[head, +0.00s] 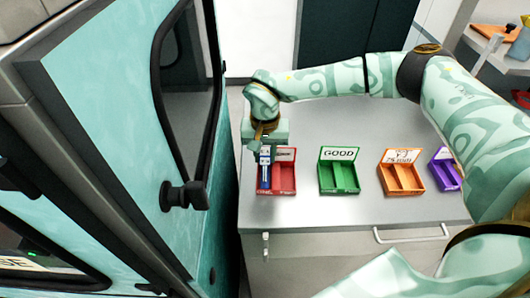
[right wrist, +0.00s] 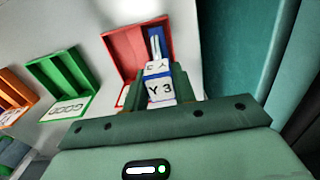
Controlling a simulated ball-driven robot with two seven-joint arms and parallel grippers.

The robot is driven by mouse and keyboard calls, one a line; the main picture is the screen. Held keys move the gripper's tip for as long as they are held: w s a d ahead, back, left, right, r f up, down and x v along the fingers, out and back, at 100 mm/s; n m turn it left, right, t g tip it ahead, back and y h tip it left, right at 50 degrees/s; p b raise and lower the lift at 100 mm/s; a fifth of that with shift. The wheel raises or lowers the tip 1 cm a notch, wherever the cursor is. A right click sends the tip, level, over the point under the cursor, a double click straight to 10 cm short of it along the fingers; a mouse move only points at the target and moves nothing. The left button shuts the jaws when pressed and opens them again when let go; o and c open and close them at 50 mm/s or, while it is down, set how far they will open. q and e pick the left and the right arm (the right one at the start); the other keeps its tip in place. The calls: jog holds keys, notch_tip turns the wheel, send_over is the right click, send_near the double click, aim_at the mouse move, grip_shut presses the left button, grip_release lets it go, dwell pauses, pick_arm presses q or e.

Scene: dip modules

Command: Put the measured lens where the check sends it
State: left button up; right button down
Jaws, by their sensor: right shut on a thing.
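My right gripper (head: 264,143) is over the left compartment of the red tray (head: 287,181). It is shut on a small white-and-blue piece, the lens (head: 265,158), whose white face reads "Y 3" in the right wrist view (right wrist: 160,91). A blue part shows below it in the tray's left compartment; I cannot tell whether it belongs to the held piece or touches the floor. The red tray's right compartment looks empty. The red tray also shows in the right wrist view (right wrist: 122,50). Its label is too small to read. My left gripper is not in view.
Right of the red tray stand a green tray (head: 338,179) marked "GOOD", an orange tray (head: 402,180) and a purple tray (head: 446,172), all on the grey worktop (head: 300,210). A large teal cabinet (head: 115,130) with a dark handle stands close on the left.

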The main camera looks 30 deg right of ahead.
jog(key=c, duration=1.1)
grip_release()
jog(key=shift+f, duration=0.1)
jog(key=shift+c, duration=0.2)
notch_tip(320, 180, up, 12)
